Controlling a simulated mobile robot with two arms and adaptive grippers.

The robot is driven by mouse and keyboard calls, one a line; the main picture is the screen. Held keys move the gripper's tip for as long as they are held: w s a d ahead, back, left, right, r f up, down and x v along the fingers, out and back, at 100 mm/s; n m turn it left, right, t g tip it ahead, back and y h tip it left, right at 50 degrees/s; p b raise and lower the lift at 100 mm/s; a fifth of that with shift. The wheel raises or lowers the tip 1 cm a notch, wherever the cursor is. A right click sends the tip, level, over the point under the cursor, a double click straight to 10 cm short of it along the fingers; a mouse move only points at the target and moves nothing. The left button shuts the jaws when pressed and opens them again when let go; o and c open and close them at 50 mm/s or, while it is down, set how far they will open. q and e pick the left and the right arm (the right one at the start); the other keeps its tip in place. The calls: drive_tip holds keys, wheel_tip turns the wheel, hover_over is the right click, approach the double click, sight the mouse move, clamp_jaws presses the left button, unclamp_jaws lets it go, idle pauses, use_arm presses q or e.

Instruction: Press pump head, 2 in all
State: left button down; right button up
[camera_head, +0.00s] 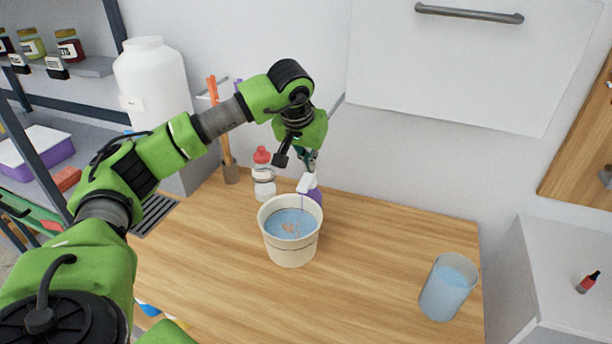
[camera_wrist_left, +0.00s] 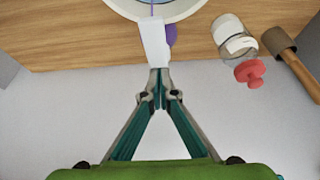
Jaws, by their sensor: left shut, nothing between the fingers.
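A purple bottle (camera_head: 316,193) with a white pump head (camera_head: 307,183) stands behind the cream bucket (camera_head: 292,252). A thin purple line runs from the pump head down into the bucket, over light blue liquid. My left gripper (camera_head: 312,166) is shut and empty, at the top of the pump head. In the left wrist view, the closed fingertips (camera_wrist_left: 157,84) meet the near end of the white pump head (camera_wrist_left: 154,42), and the purple bottle (camera_wrist_left: 171,33) is mostly hidden beneath it. Whether the head is pushed down is hard to tell. My right gripper is not in view.
A clear bottle with a red cap (camera_head: 263,176) and a holder with orange-handled tools (camera_head: 229,172) stand left of the pump bottle. A blue cup (camera_head: 447,287) stands at the right of the wooden counter (camera_head: 375,270). The counter between bucket and cup is clear.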

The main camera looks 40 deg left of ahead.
use_arm(q)
drive_tip(key=shift+r+p, duration=1.45)
drive_tip(key=shift+r, duration=0.15)
drive_tip(key=shift+r, duration=0.15)
wheel_tip(320, 180, up, 5)
drive_tip(key=p, duration=0.4)
idle(0.4)
